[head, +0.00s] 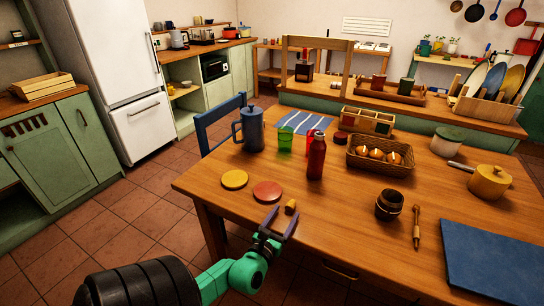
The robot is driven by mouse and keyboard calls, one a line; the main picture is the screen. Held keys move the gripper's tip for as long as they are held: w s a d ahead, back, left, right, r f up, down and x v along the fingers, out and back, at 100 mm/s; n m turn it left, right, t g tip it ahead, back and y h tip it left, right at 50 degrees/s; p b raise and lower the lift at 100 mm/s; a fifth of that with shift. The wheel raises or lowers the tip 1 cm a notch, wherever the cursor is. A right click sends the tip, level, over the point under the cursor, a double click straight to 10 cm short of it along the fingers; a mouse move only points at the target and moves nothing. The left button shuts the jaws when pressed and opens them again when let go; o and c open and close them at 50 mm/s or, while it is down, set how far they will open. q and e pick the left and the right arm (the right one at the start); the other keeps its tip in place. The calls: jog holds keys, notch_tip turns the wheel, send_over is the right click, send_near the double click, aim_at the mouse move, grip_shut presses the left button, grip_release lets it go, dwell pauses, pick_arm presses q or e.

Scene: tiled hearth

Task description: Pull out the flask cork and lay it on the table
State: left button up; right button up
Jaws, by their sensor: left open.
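A small tan cork (291,206) lies on the wooden table (345,215) near its front edge. My left gripper (284,215) is open, with its fingertips close to the cork, which shows at the far end of the right finger. I cannot tell whether they touch. A red flask (317,158) stands upright on the table beyond the cork, and no cork shows in its top. My right gripper is not in view.
A red disc (267,191) and a yellow disc (234,179) lie left of the cork. A blue-grey jug (250,130), a green cup (285,140) and a wicker basket (380,160) stand farther back. A dark wooden mug (389,205) stands to the right. The table between cork and mug is clear.

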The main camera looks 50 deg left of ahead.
pick_arm(q)
jog(key=b+v, duration=0.1)
jog(key=v, duration=1.1)
jog(key=shift+w, duration=0.1)
jog(key=s+a+f+n+g+p, duration=0.1)
jog(key=s+a+f+n+g, duration=0.15)
jog(key=f+n+g, duration=0.4)
jog(key=s+a+f+n+g+p, duration=0.1)
jog(key=s+f+n, duration=0.25)
jog(key=f, duration=0.55)
jog(key=s+a+f+n+g+p, duration=0.1)
jog(key=s+a+f+n+g, duration=0.2)
jog(key=f+n, duration=0.4)
jog(key=s+d+f+n+g+h+p, duration=0.2)
jog(key=s+d+f+n+g+h, duration=0.3)
jog(key=s+d+f+n, duration=0.7)
notch_tip(320, 180, down, 3)
jog(key=shift+s+d+r+n+h+p, duration=0.1)
jog(key=shift+s+d+n+h+p, duration=0.25)
jog(key=shift+d, duration=0.35)
